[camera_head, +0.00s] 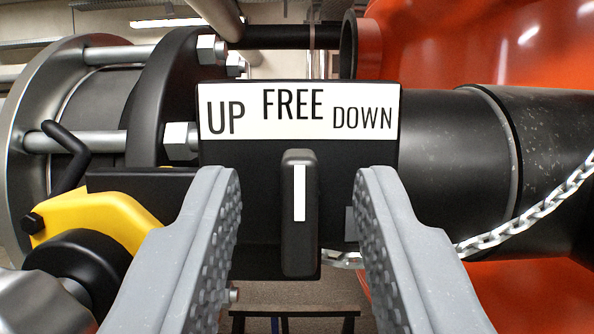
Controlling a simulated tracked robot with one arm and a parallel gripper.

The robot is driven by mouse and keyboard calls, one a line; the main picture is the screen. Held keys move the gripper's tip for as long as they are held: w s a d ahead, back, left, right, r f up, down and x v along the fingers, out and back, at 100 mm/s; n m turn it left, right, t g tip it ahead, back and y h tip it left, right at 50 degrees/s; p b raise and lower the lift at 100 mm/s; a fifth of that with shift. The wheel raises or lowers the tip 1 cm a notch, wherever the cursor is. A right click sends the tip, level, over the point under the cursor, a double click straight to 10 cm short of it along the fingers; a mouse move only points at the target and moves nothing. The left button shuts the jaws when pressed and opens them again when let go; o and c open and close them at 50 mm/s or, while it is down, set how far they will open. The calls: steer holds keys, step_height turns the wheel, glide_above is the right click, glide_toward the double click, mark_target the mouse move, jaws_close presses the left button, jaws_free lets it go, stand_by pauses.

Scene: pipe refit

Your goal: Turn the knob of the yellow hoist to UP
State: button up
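The black selector knob (299,240) with a white pointer stripe stands upright in the middle of the view. Its stripe points straight up at FREE on the white label plate (300,110), which reads UP on the left, FREE in the middle and DOWN on the right. The plate sits on the hoist's black body (262,160). A yellow part of the hoist (105,218) shows at the lower left. My gripper (298,190) is open, with one grey finger on each side of the knob and clear gaps between them.
A chain (525,218) runs on the right. A black pipe (440,150) and an orange-red tank (490,45) lie behind the hoist on the right. A bolted flange (90,120) with metal rods is at the left.

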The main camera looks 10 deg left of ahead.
steer(key=shift+w+r, duration=0.1)
steer(key=shift+w, duration=0.05)
jaws_close()
